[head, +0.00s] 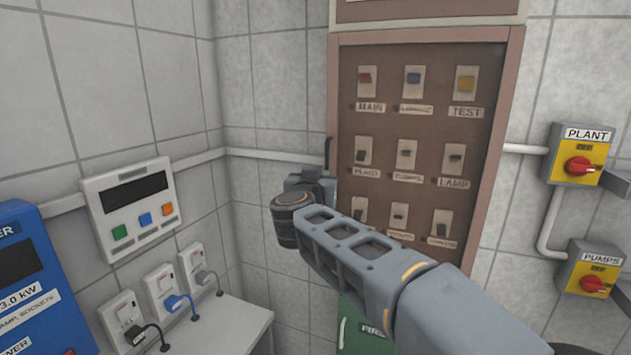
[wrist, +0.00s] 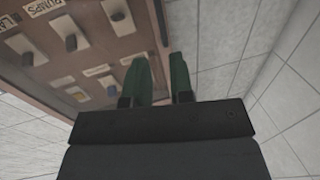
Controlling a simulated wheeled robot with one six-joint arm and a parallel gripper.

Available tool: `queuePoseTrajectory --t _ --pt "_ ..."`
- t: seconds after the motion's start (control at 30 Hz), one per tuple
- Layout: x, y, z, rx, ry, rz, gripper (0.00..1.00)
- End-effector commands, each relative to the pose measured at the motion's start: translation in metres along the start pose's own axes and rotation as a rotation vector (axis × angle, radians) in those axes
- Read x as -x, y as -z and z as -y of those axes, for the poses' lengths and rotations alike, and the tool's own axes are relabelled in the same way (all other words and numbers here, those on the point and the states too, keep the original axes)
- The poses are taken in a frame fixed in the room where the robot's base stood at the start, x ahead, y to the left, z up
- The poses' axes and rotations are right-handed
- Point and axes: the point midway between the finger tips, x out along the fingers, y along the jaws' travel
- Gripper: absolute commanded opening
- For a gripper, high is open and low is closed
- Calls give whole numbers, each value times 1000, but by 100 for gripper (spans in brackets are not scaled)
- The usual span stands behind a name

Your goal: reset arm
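My arm (head: 370,265) reaches up from the lower right in the head view, in front of the brown switch panel (head: 420,75). Its far end bends back toward the panel's left edge, and my gripper's fingers cannot be made out there. In the wrist view my gripper (wrist: 165,75) shows two green fingers standing apart with a gap between them. Nothing shows between them. The panel (wrist: 110,50) fills the upper left of the wrist view, beside and beyond the left finger. Whether a finger touches it, I cannot tell.
Yellow PLANT (head: 580,155) and PUMPS (head: 593,270) boxes with red knobs are on the right wall. A white display box (head: 130,205), plugged sockets (head: 160,290) and a blue unit (head: 35,280) are at left. A green object (head: 360,330) sits below my arm.

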Motion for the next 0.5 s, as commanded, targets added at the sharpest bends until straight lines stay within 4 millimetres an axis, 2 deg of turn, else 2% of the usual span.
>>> queuePoseTrajectory --t 0.07,0.17,0.23,0.3,0.37,0.43,0.5 --pt "0 0 8 -66 45 4 22" --pt "4 -11 38 -147 215 26 22" --pt "17 -33 63 -171 381 88 22" --pt "38 -60 76 -174 540 195 22" --pt "60 -88 74 -159 643 323 22" --pt "87 -127 55 -117 704 507 22" --pt "115 -166 23 -64 702 696 22"
